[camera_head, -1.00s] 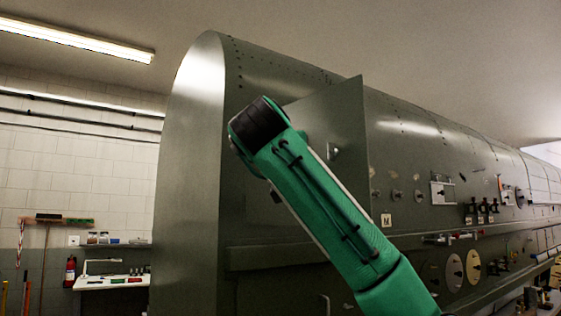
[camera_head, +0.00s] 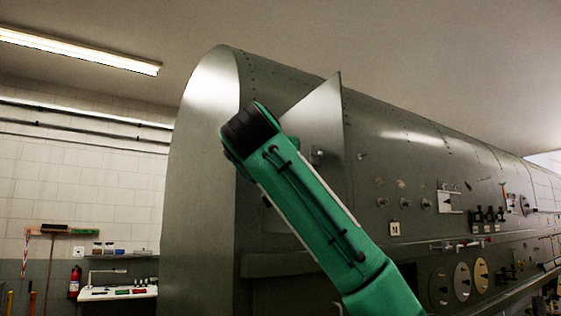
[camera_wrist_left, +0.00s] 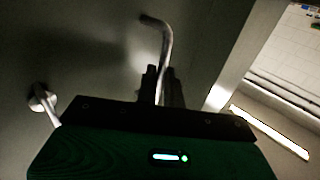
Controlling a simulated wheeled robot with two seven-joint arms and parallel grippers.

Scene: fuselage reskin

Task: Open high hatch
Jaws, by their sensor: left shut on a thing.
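The high hatch (camera_head: 315,118) is a grey-green panel on the upper side of the fuselage (camera_head: 205,150). It stands out from the curved skin, partly open, with a small metal fitting on its face. In the left wrist view, the fingers of my left gripper (camera_wrist_left: 162,86) are shut on a bent metal handle (camera_wrist_left: 165,40) on a grey panel. A second, smaller metal fitting (camera_wrist_left: 42,98) sits to the left on that panel. In the head view a green arm link of mine covers the hatch's lower left, and neither gripper shows there.
Knobs, a white-framed latch (camera_head: 448,202), round discs (camera_head: 462,281) and other fittings line the fuselage side at the right. At the lower left, a bench (camera_head: 118,293) and a fire extinguisher (camera_head: 74,282) stand by the wall. A ceiling lamp (camera_head: 80,50) hangs at upper left.

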